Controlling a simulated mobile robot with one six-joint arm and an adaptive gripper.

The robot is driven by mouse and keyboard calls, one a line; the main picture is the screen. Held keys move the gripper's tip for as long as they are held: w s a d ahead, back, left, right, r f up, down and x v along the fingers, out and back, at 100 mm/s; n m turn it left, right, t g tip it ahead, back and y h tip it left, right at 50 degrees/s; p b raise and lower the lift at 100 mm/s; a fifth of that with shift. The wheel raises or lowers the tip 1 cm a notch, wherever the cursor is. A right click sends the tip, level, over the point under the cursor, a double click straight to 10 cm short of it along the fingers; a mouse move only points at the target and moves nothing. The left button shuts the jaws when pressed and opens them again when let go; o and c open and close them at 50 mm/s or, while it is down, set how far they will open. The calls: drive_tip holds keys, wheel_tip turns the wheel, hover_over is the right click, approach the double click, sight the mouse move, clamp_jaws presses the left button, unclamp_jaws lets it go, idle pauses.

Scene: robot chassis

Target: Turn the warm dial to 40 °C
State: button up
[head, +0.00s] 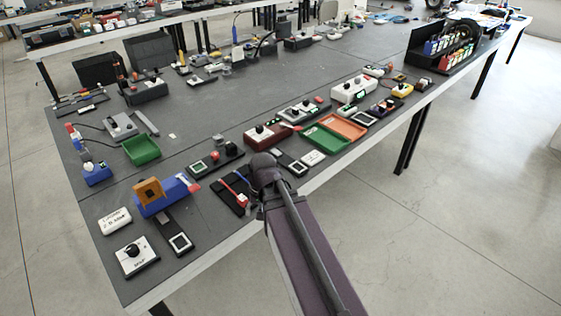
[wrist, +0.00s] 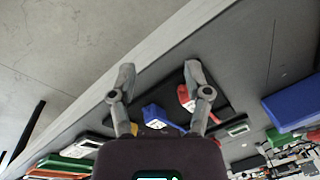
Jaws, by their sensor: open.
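A white box with a black round dial (head: 131,250) stands at the near left corner of the table. It has a short dark word on its front that looks like "WARM", but the print is too small to be sure. The dial's pointer setting cannot be read. My gripper is mostly hidden behind my arm in the head view, to the right of this box and well apart from it. In the wrist view my gripper (wrist: 159,82) is open and empty, with its two fingers spread above a dark board (wrist: 228,97). The dial box does not show clearly there.
A blue block with an orange square (head: 149,191), a white labelled box (head: 115,221) and a dark panel (head: 176,236) crowd the dial box. A red box with a knob (head: 262,137) and green tray (head: 327,138) stand to the right. Open floor lies before the table.

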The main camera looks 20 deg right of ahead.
wheel_tip(320, 180, down, 7)
drive_tip(key=s+a+n+h+b, duration=0.1)
drive_tip(key=s+a+n+b, duration=0.1)
drive_tip(key=b, duration=0.3)
drive_tip(key=shift+s+n+g, duration=0.3)
drive_tip(key=shift+s+n, duration=0.15)
drive_tip(key=shift+n, duration=0.15)
drive_tip(key=shift+s+f, duration=0.1)
drive_tip(key=shift+c, duration=0.4)
